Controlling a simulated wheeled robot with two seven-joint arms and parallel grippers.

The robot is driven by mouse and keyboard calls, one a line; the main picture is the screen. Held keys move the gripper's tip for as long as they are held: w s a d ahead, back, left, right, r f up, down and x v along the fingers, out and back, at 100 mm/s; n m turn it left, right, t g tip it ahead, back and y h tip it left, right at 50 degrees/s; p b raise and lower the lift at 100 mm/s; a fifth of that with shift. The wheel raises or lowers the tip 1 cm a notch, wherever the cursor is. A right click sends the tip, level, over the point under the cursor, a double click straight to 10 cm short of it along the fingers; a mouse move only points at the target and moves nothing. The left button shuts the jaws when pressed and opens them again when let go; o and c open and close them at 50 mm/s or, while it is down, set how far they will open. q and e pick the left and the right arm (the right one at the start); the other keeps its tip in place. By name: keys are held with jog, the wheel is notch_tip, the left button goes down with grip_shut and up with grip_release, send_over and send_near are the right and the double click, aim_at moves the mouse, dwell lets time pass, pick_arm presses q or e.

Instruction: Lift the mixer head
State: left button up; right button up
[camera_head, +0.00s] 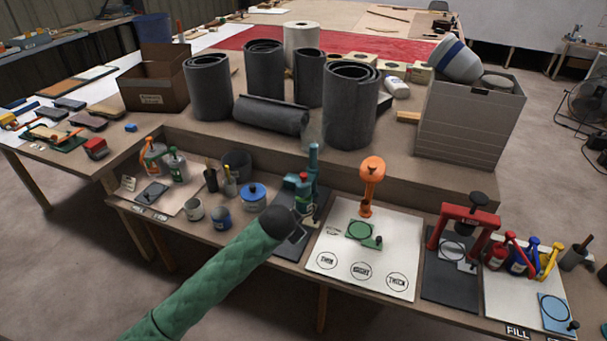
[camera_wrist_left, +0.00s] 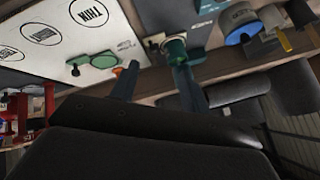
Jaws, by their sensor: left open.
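A small teal stand machine, apparently the mixer (camera_head: 314,168), stands on a dark plate at the middle of the bench, with an upright column and a green and red part in front. In the left wrist view its green round part (camera_wrist_left: 175,49) shows just beyond the fingertips. My left arm reaches in from the bottom left in the head view, its dark end just in front of the mixer and covering part of its plate. My left gripper (camera_wrist_left: 155,80) is open, with its two fingers apart and empty. Contact with the mixer cannot be told. My right gripper is out of view.
Right of the mixer, an orange stand (camera_head: 372,180) rises from a white board (camera_head: 360,262) with three labelled circles. A blue-lidded pot (camera_head: 253,196) and small cups stand to its left. A red press (camera_head: 470,222) is further right. Dark foam rolls (camera_head: 350,110) stand on the raised shelf behind.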

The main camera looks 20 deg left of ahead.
aim_at(301, 177)
pick_arm(q)
jog(key=w+a+f+t+h, duration=0.25)
jog(key=w+a, duration=0.25)
jog(key=w, duration=0.4)
jog(key=w+a+f+t+h, duration=0.25)
jog(key=w+a+f, duration=0.2)
jog(key=w, duration=0.35)
jog(key=d+r+t+h, duration=0.1)
jog(key=r, duration=0.1)
jog(key=w+r+t+h, duration=0.1)
jog(key=r, duration=0.1)
jog(key=d+r+h+p, duration=0.1)
jog(key=r, duration=0.1)
jog(key=shift+w+d+n+t+h, duration=0.35)
jog(key=shift+n+t+h, duration=0.05)
jog(key=p+x, duration=0.1)
jog(key=x, duration=0.5)
jog(key=shift+w+d+f+p, duration=0.15)
jog(key=shift+w+p, duration=0.05)
jog(key=shift+p, duration=0.2)
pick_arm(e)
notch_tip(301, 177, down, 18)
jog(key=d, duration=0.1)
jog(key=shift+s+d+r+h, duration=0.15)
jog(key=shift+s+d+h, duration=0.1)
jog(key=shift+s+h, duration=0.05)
pick_arm(q)
grip_shut()
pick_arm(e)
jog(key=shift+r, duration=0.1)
